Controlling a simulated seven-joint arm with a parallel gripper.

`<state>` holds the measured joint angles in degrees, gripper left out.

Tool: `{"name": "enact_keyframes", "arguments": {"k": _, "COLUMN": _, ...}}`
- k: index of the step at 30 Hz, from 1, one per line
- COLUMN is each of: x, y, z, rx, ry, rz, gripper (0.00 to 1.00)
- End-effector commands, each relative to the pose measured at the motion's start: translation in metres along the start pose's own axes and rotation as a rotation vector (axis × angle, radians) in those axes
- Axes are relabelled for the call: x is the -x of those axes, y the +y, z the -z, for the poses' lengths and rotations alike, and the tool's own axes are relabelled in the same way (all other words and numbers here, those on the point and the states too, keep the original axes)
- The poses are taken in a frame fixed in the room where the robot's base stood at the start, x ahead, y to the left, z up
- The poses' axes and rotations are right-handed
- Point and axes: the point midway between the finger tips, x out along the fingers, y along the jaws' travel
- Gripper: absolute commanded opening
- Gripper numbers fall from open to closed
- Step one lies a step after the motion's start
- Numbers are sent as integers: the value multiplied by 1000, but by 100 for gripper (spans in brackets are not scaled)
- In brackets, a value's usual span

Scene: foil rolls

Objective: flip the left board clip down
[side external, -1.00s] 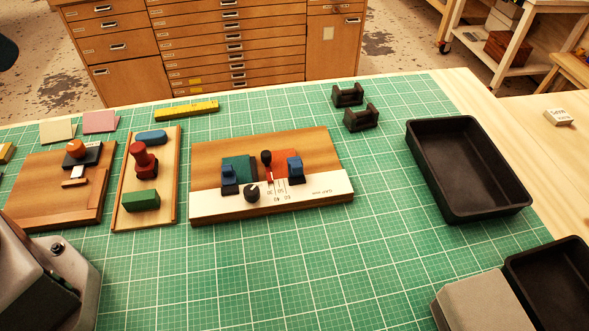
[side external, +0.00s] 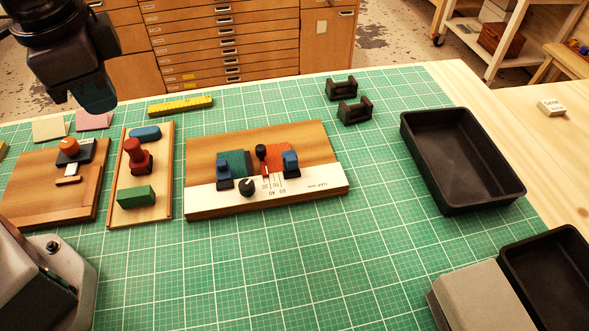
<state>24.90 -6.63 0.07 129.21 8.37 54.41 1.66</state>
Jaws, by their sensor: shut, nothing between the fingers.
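The wooden board (side external: 315,143) with a white scale strip lies mid-mat. The left board clip (side external: 223,169) is blue on a dark base and appears to stand up, beside a green patch (side external: 236,160). The right board clip (side external: 290,162) is similar, beside an orange-red patch (side external: 275,154). My gripper (side external: 97,100) hangs at the upper left, high and well away from the board. It is shut and empty, and its fingertips are seen only in part.
Between the clips are a black-topped lever (side external: 261,155) and a black knob (side external: 246,188). Left of the board stand a tray with a red-handled stamp (side external: 137,155) and a board with an orange knob (side external: 69,149). Black holders (side external: 353,111) and a black bin (side external: 502,196) are at right.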

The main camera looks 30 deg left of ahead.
Motion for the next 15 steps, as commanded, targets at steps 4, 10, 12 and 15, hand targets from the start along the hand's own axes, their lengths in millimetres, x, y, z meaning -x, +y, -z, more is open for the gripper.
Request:
{"name": "enact_keyframes", "arguments": {"k": 4, "x": -24, "y": 22, "z": 30, "rx": -213, "ry": -112, "rz": 58, "gripper": 0}}
{"name": "enact_keyframes", "arguments": {"k": 10, "x": -61, "y": 55, "z": 67, "rx": -506, "ry": -245, "rz": 164, "gripper": 0}}
{"name": "enact_keyframes", "arguments": {"k": 12, "x": -76, "y": 68, "z": 78, "rx": -613, "ry": -289, "rz": 209, "gripper": 0}}
{"name": "enact_keyframes", "arguments": {"k": 15, "x": -98, "y": 87, "z": 94, "rx": -766, "ry": -352, "rz": 278, "gripper": 0}}
